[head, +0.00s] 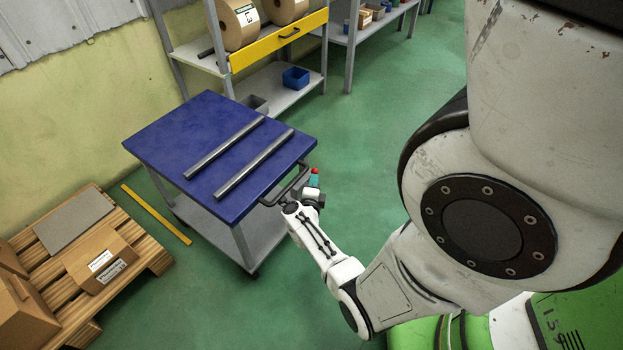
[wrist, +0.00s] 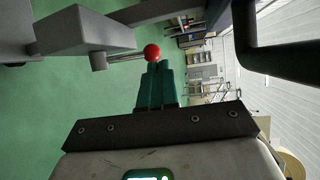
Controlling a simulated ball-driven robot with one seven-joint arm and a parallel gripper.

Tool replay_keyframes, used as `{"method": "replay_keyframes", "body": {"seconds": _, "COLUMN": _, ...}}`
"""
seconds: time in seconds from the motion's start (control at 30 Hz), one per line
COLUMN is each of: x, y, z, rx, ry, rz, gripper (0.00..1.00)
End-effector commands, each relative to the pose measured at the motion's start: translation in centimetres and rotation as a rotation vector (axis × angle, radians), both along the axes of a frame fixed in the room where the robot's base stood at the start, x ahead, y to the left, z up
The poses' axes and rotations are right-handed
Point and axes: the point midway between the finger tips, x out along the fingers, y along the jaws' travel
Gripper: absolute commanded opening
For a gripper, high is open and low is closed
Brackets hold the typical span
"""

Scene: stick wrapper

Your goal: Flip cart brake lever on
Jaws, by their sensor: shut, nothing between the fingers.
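The cart (head: 170,137) has a blue top, a grey lower shelf and a dark handle (head: 298,182) on its right side. The brake lever's red ball knob (wrist: 152,52) sits on a thin rod that comes from a grey block (wrist: 72,30) in the wrist view. The red knob (head: 315,170) also shows in the head view, beside the handle. My gripper (wrist: 158,65) has teal fingers that are shut and empty. Its fingertips are right at the knob; I cannot tell whether they touch. In the head view my gripper (head: 313,181) is beside the cart's handle.
Two grey bars (head: 254,165) lie on the cart top. A wooden pallet with boxes (head: 100,258) is at the lower left.

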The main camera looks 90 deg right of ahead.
Motion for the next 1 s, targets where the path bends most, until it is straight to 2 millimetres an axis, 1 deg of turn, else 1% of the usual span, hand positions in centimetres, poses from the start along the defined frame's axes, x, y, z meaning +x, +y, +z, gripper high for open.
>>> {"method": "replay_keyframes", "body": {"seconds": 0.03, "x": 0.2, "y": 1.2, "z": 0.5, "rx": 0.002, "ry": 0.003, "rz": 0.007, "gripper": 0.00}}
{"method": "replay_keyframes", "body": {"seconds": 0.2, "x": 0.5, "y": 4.5, "z": 0.9, "rx": 0.003, "ry": 0.003, "rz": 0.009, "gripper": 0.00}}
{"method": "replay_keyframes", "body": {"seconds": 0.3, "x": 0.6, "y": 6.1, "z": 1.0, "rx": 0.003, "ry": 0.003, "rz": 0.009, "gripper": 0.00}}
{"method": "replay_keyframes", "body": {"seconds": 0.4, "x": 0.7, "y": 7.2, "z": 1.0, "rx": 0.003, "ry": 0.003, "rz": 0.009, "gripper": 0.00}}
{"method": "replay_keyframes", "body": {"seconds": 0.5, "x": 0.7, "y": 7.8, "z": 1.0, "rx": 0.003, "ry": 0.001, "rz": 0.006, "gripper": 0.00}}
{"method": "replay_keyframes", "body": {"seconds": 0.6, "x": 0.8, "y": 8.1, "z": 1.0, "rx": 0.002, "ry": 0.000, "rz": 0.007, "gripper": 0.00}}
{"method": "replay_keyframes", "body": {"seconds": 1.0, "x": 0.8, "y": 8.1, "z": 1.0, "rx": 0.003, "ry": 0.001, "rz": 0.006, "gripper": 0.00}}
